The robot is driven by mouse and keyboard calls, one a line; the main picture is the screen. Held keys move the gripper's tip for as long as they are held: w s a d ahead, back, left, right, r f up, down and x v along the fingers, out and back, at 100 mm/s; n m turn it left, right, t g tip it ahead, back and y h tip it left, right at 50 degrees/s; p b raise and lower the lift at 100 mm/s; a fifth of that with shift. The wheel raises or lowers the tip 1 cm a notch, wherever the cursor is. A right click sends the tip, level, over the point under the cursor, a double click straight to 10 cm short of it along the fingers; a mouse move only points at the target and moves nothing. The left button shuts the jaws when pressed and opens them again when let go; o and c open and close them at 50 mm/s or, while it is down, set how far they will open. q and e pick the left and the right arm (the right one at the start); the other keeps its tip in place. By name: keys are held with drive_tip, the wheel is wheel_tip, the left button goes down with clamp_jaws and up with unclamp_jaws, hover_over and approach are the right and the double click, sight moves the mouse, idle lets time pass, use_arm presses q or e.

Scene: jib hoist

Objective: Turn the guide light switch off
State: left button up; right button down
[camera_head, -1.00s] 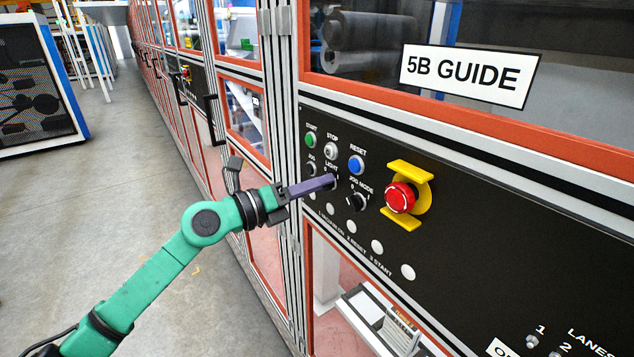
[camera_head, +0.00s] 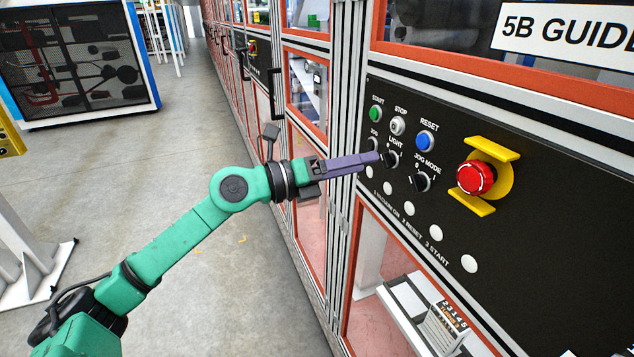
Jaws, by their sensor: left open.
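The black LIGHT switch (camera_head: 392,159) is a small rotary knob on the black control panel, under its white "LIGHT" label. My left gripper (camera_head: 378,157) has purple fingers that reach in from the left. Their tips end at the left side of the LIGHT knob and overlap it in the picture. I cannot tell whether they touch it. The fingers look almost in line from this angle, and nothing shows between them. The knob's exact pointing direction is hard to read. My right gripper is not in view.
The JOG MODE knob (camera_head: 420,182) sits below right of the LIGHT switch. A blue RESET button (camera_head: 425,141), a white STOP button (camera_head: 398,126) and a green START button (camera_head: 376,114) are above. A red emergency stop (camera_head: 476,177) stands out at right. Open floor lies left.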

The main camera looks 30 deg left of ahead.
use_arm(q)
drive_tip(key=b+v, duration=0.4)
drive_tip(key=v, duration=0.6)
drive_tip(key=shift+s+b, duration=0.15)
drive_tip(key=shift+b, duration=0.15)
drive_tip(key=shift+a, duration=0.1)
